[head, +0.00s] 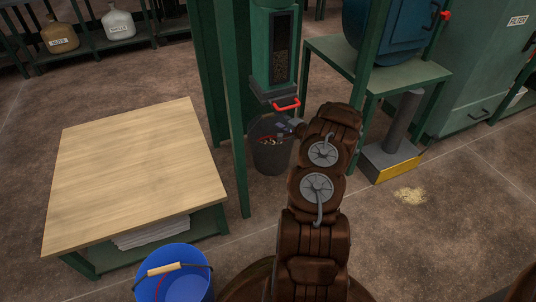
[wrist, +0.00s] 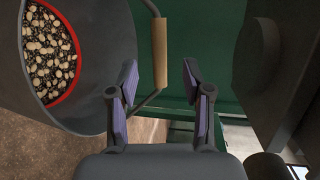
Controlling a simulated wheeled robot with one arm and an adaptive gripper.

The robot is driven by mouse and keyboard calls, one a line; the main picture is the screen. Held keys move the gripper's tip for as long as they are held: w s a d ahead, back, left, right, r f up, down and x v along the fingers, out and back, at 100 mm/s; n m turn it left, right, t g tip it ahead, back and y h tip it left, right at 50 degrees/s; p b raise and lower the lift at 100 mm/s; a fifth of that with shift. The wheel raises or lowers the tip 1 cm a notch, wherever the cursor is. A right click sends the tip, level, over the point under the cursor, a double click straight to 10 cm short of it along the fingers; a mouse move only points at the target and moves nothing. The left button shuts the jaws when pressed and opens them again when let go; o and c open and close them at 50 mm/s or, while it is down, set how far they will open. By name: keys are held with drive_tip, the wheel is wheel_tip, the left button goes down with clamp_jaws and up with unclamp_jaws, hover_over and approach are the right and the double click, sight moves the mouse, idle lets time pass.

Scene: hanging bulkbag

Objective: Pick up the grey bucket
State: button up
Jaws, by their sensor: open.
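The grey bucket (head: 271,158) is below the green hopper's outlet in the head view, with a mix of pale and dark pieces inside. In the wrist view the bucket (wrist: 95,95) fills the left side, with a red ring around its contents. Its wire handle is raised, and the wooden grip (wrist: 160,52) lies in line with the gap between my fingers. My gripper (wrist: 159,88) is open, one finger on each side of that line. I cannot tell whether the grip is between the fingertips or just beyond them. In the head view my gripper (head: 287,123) is at the bucket's rim, partly hidden by my arm.
The green hopper (head: 275,50) with a red handle (head: 286,104) is just above. Green posts (head: 235,120) stand close by. A wooden-topped table (head: 135,170) and a blue bucket (head: 180,285) are left. A grey post on a yellow-edged base (head: 392,165) stands right.

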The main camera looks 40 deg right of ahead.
sight(274, 115)
drive_tip(key=shift+d+b+x, duration=0.2)
drive_tip(key=shift+b+x, duration=0.55)
drive_tip(key=shift+x, duration=0.85)
drive_tip(key=shift+d+b+x, duration=0.15)
drive_tip(key=shift+b+x, duration=0.55)
drive_tip(key=shift+x, duration=0.9)
drive_tip(key=shift+f, duration=0.1)
drive_tip(key=shift+c, duration=0.3)
clamp_jaws()
